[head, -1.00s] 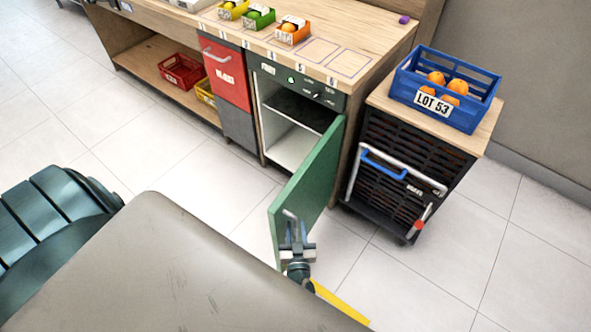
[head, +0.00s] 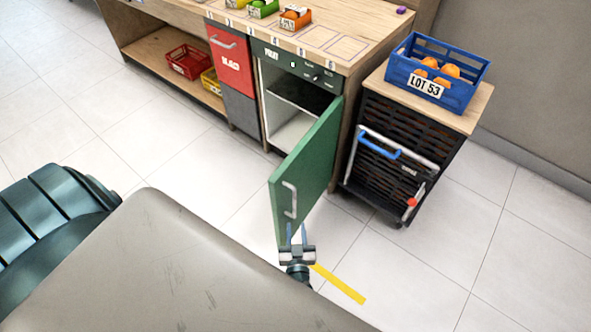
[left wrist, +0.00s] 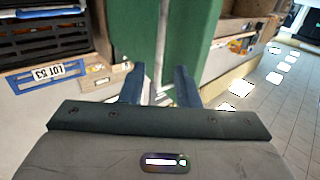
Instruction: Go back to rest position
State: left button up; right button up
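My left gripper (head: 296,232) is at the lower middle of the head view, just below the handle of the green door. Its two blue fingers are apart and nothing is between them. The green door (head: 312,160) of the cabinet stands open, and its metal handle (head: 290,199) is free of the fingers. In the left wrist view the open fingers (left wrist: 157,82) point at the green door (left wrist: 190,40), with the handle bar (left wrist: 161,40) showing ahead between them. My right gripper is not in view.
A dark cart (head: 385,160) right of the door carries a blue crate (head: 450,93) of oranges. The wooden counter (head: 345,22) holds small fruit boxes; a red crate (head: 190,64) sits on its lower shelf. Floor (head: 190,165) left of the door is clear.

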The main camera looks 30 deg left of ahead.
pick_arm(q)
jog(key=s+f+m+g+h, duration=0.3)
jog(key=s+f+h, duration=0.25)
jog(key=f, duration=0.45)
jog(key=s+f+m+g+h, duration=0.2)
jog(key=s+f+m+h, duration=0.15)
jog(key=s+f, duration=0.45)
jog(key=s+a+f+g, duration=0.3)
jog(key=s+f+g, duration=0.1)
jog(key=s, duration=0.6)
jog(key=s+a+f+g, duration=0.4)
jog(key=s+f, duration=0.2)
jog(key=s, duration=0.4)
jog(key=shift+s+a+m+g, duration=0.2)
jog(key=shift+a+m+g, duration=0.05)
jog(key=shift+m+g, duration=0.15)
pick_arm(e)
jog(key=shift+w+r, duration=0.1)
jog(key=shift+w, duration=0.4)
